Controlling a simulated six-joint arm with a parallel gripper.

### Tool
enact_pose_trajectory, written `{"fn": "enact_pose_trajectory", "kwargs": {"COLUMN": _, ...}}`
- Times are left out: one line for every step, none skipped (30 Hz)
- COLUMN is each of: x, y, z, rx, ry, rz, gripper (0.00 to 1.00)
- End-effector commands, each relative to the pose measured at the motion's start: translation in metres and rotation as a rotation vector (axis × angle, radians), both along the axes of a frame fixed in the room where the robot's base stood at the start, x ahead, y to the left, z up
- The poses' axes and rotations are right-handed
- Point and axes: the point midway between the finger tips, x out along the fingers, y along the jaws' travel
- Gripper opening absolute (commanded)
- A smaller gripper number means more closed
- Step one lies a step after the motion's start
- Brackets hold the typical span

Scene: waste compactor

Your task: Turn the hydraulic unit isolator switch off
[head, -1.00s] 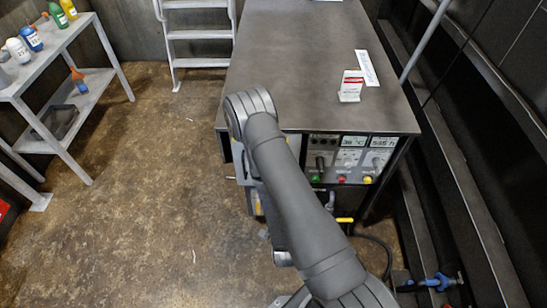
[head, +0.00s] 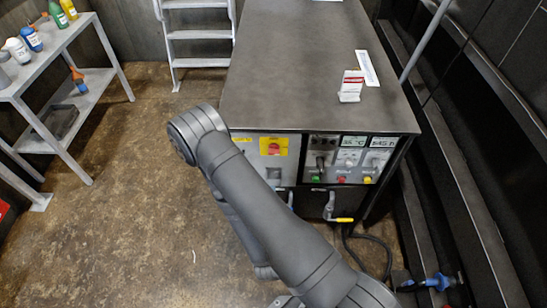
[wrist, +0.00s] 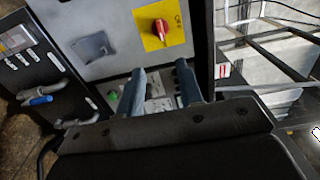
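The isolator switch is a red rotary knob (head: 273,148) on a yellow plate (head: 265,153), on the front of the grey cabinet below its top. In the wrist view the red knob (wrist: 160,27) shows near the top, on its yellow plate (wrist: 174,38). My gripper (wrist: 161,75) shows in the wrist view as two separated fingers with nothing between them. The knob lies beyond the fingertips, apart from them. In the head view my arm hides the gripper. I cannot read the knob's set position.
Right of the switch, the control panel (head: 347,159) has displays, a black selector and coloured buttons. A small red-and-white sign (head: 351,86) stands on the cabinet top (head: 290,70).

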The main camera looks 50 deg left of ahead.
Motion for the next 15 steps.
{"fn": "enact_pose_trajectory", "kwargs": {"x": 0.006, "y": 0.004, "z": 0.001, "rx": 0.003, "ry": 0.000, "rz": -0.006, "gripper": 0.34}}
{"fn": "enact_pose_trajectory", "kwargs": {"x": 0.009, "y": 0.006, "z": 0.001, "rx": 0.002, "ry": -0.001, "rz": -0.004, "gripper": 0.34}}
{"fn": "enact_pose_trajectory", "kwargs": {"x": 0.013, "y": 0.010, "z": 0.001, "rx": 0.003, "ry": -0.001, "rz": -0.006, "gripper": 0.34}}
{"fn": "enact_pose_trajectory", "kwargs": {"x": 0.016, "y": 0.014, "z": 0.001, "rx": 0.004, "ry": -0.001, "rz": -0.005, "gripper": 0.34}}
{"fn": "enact_pose_trajectory", "kwargs": {"x": 0.020, "y": 0.017, "z": 0.001, "rx": 0.004, "ry": -0.001, "rz": -0.006, "gripper": 0.34}}
{"fn": "enact_pose_trajectory", "kwargs": {"x": 0.024, "y": 0.022, "z": 0.001, "rx": 0.004, "ry": -0.001, "rz": -0.005, "gripper": 0.34}}
{"fn": "enact_pose_trajectory", "kwargs": {"x": 0.027, "y": 0.025, "z": 0.001, "rx": 0.003, "ry": -0.001, "rz": -0.005, "gripper": 0.34}}
{"fn": "enact_pose_trajectory", "kwargs": {"x": 0.031, "y": 0.028, "z": 0.001, "rx": 0.003, "ry": -0.001, "rz": -0.005, "gripper": 0.34}}
{"fn": "enact_pose_trajectory", "kwargs": {"x": 0.036, "y": 0.033, "z": 0.001, "rx": 0.004, "ry": -0.002, "rz": -0.004, "gripper": 0.34}}
{"fn": "enact_pose_trajectory", "kwargs": {"x": 0.040, "y": 0.038, "z": 0.001, "rx": 0.004, "ry": -0.001, "rz": -0.006, "gripper": 0.34}}
{"fn": "enact_pose_trajectory", "kwargs": {"x": 0.044, "y": 0.042, "z": 0.001, "rx": 0.004, "ry": -0.002, "rz": -0.004, "gripper": 0.34}}
{"fn": "enact_pose_trajectory", "kwargs": {"x": 0.050, "y": 0.047, "z": 0.001, "rx": 0.004, "ry": -0.002, "rz": -0.005, "gripper": 0.34}}
{"fn": "enact_pose_trajectory", "kwargs": {"x": 0.054, "y": 0.051, "z": 0.001, "rx": 0.003, "ry": -0.003, "rz": -0.004, "gripper": 0.34}}
{"fn": "enact_pose_trajectory", "kwargs": {"x": 0.059, "y": 0.056, "z": 0.001, "rx": 0.004, "ry": -0.004, "rz": -0.005, "gripper": 0.34}}
{"fn": "enact_pose_trajectory", "kwargs": {"x": 0.065, "y": 0.063, "z": 0.001, "rx": 0.004, "ry": -0.003, "rz": -0.004, "gripper": 0.34}}
